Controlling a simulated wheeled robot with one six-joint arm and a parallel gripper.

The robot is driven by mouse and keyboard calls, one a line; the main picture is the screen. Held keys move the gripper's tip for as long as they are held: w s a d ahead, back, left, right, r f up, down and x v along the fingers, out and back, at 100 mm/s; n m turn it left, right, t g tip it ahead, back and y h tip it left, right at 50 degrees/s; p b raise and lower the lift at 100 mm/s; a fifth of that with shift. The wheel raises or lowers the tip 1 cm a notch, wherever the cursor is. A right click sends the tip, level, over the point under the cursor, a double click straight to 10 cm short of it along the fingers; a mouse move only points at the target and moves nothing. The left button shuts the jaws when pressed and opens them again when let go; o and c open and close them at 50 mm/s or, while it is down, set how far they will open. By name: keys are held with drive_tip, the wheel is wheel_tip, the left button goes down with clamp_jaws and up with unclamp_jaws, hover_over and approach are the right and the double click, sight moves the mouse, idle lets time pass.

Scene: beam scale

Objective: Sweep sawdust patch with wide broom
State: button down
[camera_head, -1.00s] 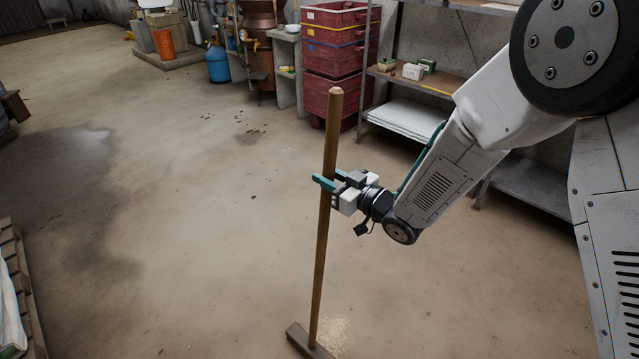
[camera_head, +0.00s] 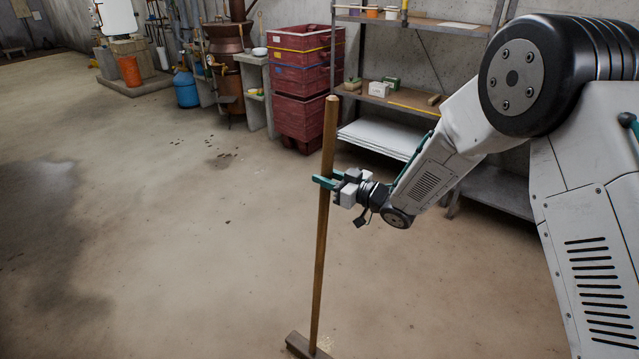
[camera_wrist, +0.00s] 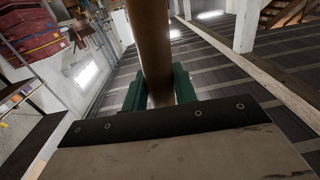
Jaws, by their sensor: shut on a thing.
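The wide broom stands nearly upright on the floor, its wooden handle (camera_head: 321,240) leaning slightly and its wide head (camera_head: 301,345) at the bottom edge of the head view. My gripper (camera_head: 325,181) is shut around the upper part of the handle, with teal fingers on either side. In the wrist view the handle (camera_wrist: 151,45) passes between the green fingers of my gripper (camera_wrist: 159,92). A little of the pale sawdust patch (camera_head: 326,343) shows just right of the broom head. The rest of the patch is hidden or out of frame.
Stacked red crates (camera_head: 305,75) and a metal shelf (camera_head: 425,105) line the back wall. A blue gas bottle (camera_head: 186,89) and an orange bucket (camera_head: 129,70) stand at the back left. A dark stain (camera_head: 45,230) marks the floor at left. The open floor around the broom is clear.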

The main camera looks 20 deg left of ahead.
drive_tip(key=w+d, duration=0.2)
drive_tip(key=w, duration=0.4)
drive_tip(key=w+d, duration=0.2)
drive_tip(key=w, duration=0.4)
drive_tip(key=shift+w+d, duration=0.3)
drive_tip(key=shift+w, duration=0.1)
drive_tip(key=shift+s+r, duration=0.1)
drive_tip(key=s+a, duration=0.4)
drive_tip(key=s, duration=0.8)
drive_tip(key=s+a, duration=0.5)
drive_tip(key=s, duration=0.8)
drive_tip(key=s+a, duration=0.4)
drive_tip(key=s, duration=0.8)
drive_tip(key=shift+s+a, duration=0.25)
drive_tip(key=shift+a, duration=0.15)
drive_tip(key=shift+w, duration=0.15)
